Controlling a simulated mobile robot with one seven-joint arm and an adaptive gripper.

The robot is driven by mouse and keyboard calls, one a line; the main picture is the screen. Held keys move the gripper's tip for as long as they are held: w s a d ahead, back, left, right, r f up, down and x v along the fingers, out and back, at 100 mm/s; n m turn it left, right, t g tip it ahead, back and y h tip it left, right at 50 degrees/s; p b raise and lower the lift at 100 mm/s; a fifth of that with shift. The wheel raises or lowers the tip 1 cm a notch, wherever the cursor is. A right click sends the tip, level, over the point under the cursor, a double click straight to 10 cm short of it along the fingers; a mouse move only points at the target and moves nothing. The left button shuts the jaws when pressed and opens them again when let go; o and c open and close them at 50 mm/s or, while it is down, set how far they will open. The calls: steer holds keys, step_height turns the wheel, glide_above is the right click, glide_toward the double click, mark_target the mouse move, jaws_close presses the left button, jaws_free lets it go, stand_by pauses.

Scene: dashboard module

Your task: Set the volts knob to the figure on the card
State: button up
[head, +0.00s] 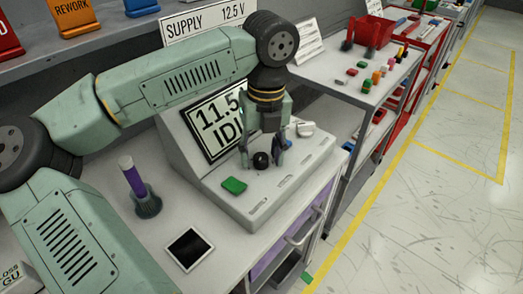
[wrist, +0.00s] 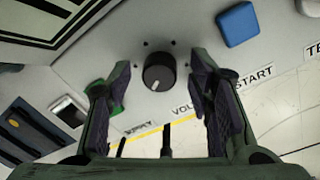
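The card (head: 205,24) behind the module reads SUPPLY 12.5 V. The slanted display (head: 214,118) shows 11.5 and the start of a second line; its right part is hidden by my arm. The volts knob (head: 261,160) is a round black knob on the module's panel; in the wrist view the knob (wrist: 159,72) has a pale pointer mark towards its lower side. My gripper (head: 262,152) is over the knob, its fingers open on either side. In the wrist view gaps show between the knob and both fingers of my gripper (wrist: 160,88).
A green button (head: 234,186) lies left of the knob. A blue button (wrist: 237,24) sits near the right finger, by a START label. A purple-handled tool (head: 131,172) stands in a holder on the bench, near a dark-screened tile (head: 188,249).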

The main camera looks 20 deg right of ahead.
jaws_close()
stand_by(0.4)
steer(key=shift+b, duration=0.3)
steer(key=m+b, duration=0.3)
steer(key=shift+f+m, duration=0.2)
steer(key=shift+m, duration=0.1)
steer(key=m+b, duration=0.3)
steer(key=m, duration=0.3)
steer(key=shift+r, duration=0.1)
steer(key=m, duration=0.4)
steer(key=shift+s+t+b, duration=0.1)
steer(key=shift+t+b, duration=0.2)
steer(key=shift+b, duration=0.1)
steer(key=m, duration=0.3)
steer(key=shift+m+h, duration=0.3)
steer(key=m+b, duration=0.1)
steer(key=m, duration=0.5)
steer(key=shift+r, duration=0.1)
steer(key=shift+a+m, duration=0.1)
steer(key=shift+m, duration=0.3)
